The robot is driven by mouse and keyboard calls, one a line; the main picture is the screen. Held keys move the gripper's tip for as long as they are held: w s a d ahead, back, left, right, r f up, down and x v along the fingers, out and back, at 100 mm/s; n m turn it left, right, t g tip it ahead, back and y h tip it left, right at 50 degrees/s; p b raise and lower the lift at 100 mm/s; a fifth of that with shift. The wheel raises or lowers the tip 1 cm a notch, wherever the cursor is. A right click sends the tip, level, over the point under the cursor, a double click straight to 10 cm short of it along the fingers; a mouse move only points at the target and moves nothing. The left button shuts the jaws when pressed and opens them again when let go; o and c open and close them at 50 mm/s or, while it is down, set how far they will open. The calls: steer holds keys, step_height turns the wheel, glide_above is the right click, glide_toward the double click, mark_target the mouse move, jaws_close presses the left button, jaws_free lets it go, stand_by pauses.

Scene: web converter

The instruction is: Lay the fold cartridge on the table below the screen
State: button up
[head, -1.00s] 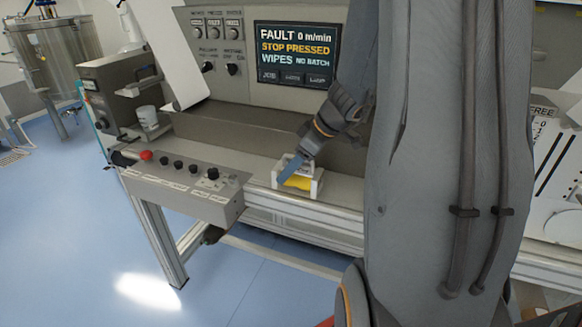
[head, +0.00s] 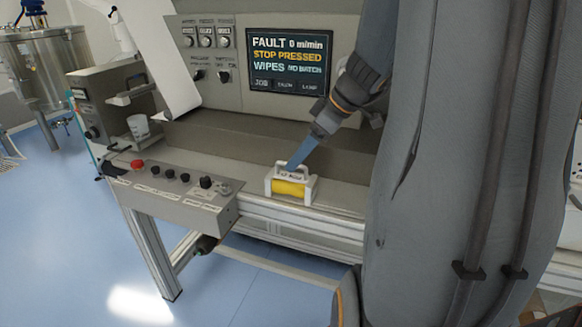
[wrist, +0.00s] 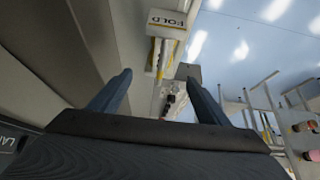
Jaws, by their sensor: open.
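The fold cartridge (head: 292,187), a white frame with a yellow roll and a top handle, rests upright on the table (head: 345,196) below the screen (head: 289,62), close to the front edge. My gripper (head: 291,168) is above and just behind it, a blue finger overlapping the handle in the head view. In the wrist view the cartridge (wrist: 168,22), its label reading FOLD, lies beyond the fingertips and not between them. My gripper (wrist: 158,80) is open and empty there. My arm covers the table's right part in the head view.
A control box (head: 185,186) with a red button (head: 137,164) juts out left of the cartridge. A white cup (head: 139,127) stands farther left. A raised ledge (head: 235,140) runs behind the cartridge. The blue floor at front left is clear.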

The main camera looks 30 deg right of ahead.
steer(key=shift+v, duration=1.6)
